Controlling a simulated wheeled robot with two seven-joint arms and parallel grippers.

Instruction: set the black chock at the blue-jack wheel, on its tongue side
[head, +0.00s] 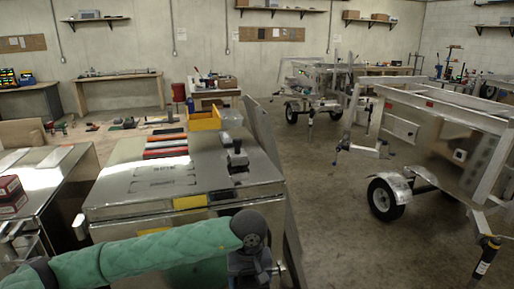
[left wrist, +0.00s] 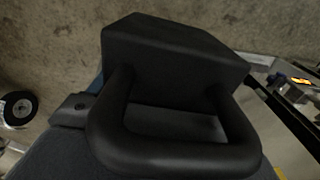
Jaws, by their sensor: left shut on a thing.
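A black chock (left wrist: 170,55) with a thick loop handle (left wrist: 175,155) fills the middle of the left wrist view. My left gripper (head: 255,268) is shut on it, at the end of the green-sleeved arm in the head view. The chock is held above the concrete floor. In the head view I cannot make it out clearly. A trailer wheel (head: 386,198) stands on the floor at the right, under the nearer aluminium trailer (head: 440,130). A jack with a bluish part (head: 381,144) is near that trailer's left end. My right gripper is not in view.
A metal-topped cabinet (head: 150,185) with coloured strips, a yellow bin (head: 204,118) and a dark fitting (head: 237,157) stands in front. Another trailer (head: 315,85) is farther back. A yellow-banded jack (head: 487,255) is at lower right. The floor between cabinet and near trailer is clear.

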